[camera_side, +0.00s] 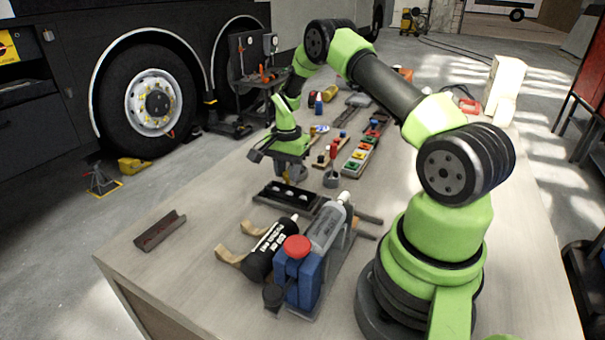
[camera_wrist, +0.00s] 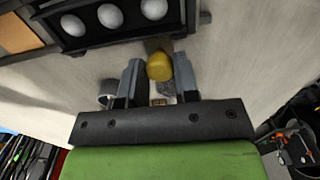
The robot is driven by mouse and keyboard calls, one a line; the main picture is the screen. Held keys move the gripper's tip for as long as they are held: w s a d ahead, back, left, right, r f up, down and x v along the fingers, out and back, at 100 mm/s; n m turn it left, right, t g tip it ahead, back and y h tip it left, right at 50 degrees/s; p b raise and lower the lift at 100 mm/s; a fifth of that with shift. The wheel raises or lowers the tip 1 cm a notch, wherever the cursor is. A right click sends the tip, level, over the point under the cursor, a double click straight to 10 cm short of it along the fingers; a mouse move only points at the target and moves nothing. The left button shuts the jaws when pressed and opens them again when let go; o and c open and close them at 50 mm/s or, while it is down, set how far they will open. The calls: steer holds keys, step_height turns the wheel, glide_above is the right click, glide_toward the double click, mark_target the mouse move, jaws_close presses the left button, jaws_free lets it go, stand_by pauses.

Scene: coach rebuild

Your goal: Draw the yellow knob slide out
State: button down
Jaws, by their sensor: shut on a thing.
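The yellow knob (camera_wrist: 160,67) shows in the wrist view between the two grey fingers of my gripper (camera_wrist: 158,75). The fingers are shut on it, one on each side. A dark part shows just beyond the knob, but the slide itself is mostly hidden. In the side view my gripper (camera_side: 289,172) points down over the table, behind a dark tray with pale balls (camera_side: 284,203). The knob cannot be made out there.
The tray (camera_wrist: 170,37) lies close beyond the fingers.

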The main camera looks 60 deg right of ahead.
steer(key=shift+w, duration=0.6)
steer(key=c, duration=0.8)
jaws_free()
steer(key=shift+c, duration=0.2)
step_height(320, 180, up, 10)
